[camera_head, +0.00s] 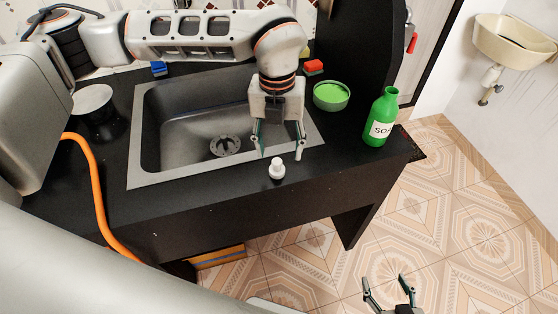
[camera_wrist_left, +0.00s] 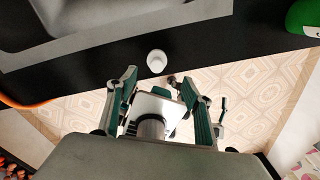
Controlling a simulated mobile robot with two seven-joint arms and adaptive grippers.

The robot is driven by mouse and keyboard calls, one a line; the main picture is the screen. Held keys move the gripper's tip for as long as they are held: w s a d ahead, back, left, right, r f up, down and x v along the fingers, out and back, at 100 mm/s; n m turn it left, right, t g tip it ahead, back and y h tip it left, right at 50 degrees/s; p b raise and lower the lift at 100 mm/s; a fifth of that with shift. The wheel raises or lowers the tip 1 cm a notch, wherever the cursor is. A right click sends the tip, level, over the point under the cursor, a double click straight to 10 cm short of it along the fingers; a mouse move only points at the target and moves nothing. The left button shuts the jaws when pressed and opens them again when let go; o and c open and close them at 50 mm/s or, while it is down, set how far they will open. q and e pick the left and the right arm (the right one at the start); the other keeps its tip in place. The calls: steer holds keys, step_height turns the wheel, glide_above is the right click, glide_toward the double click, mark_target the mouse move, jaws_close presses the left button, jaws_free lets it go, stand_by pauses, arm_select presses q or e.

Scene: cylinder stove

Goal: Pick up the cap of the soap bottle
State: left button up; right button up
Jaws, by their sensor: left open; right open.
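The white soap bottle cap (camera_head: 277,168) stands on the black counter in front of the sink, near the counter's front edge. It also shows in the left wrist view (camera_wrist_left: 156,62), just beyond the fingertips. The green soap bottle (camera_head: 381,118) stands uncapped at the counter's right end; part of it shows in the left wrist view (camera_wrist_left: 304,18). My left gripper (camera_head: 279,152) is open and empty, pointing down near the sink's front rim, close to the cap. Its height above the counter is hard to tell. My right gripper (camera_head: 386,284) is open and empty, low over the floor.
The grey sink (camera_head: 180,130) lies behind the cap. A green round container (camera_head: 331,96) and a red-topped sponge (camera_head: 313,67) sit right of it. A blue item (camera_head: 158,68) is behind the sink. An orange hose (camera_head: 98,190) runs down at left. Counter around the cap is clear.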

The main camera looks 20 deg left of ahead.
mark_target(277, 161)
arm_select(q)
steer(key=shift+w+a, duration=0.3)
steer(key=shift+a, duration=0.1)
steer(key=shift+a+f, duration=0.1)
steer(key=shift+f, duration=0.3)
steer(key=f, duration=0.6)
steer(key=shift+s+d+f, duration=0.15)
steer(key=shift+d+f, duration=0.05)
steer(key=shift+f, duration=0.15)
steer(key=c, duration=0.8)
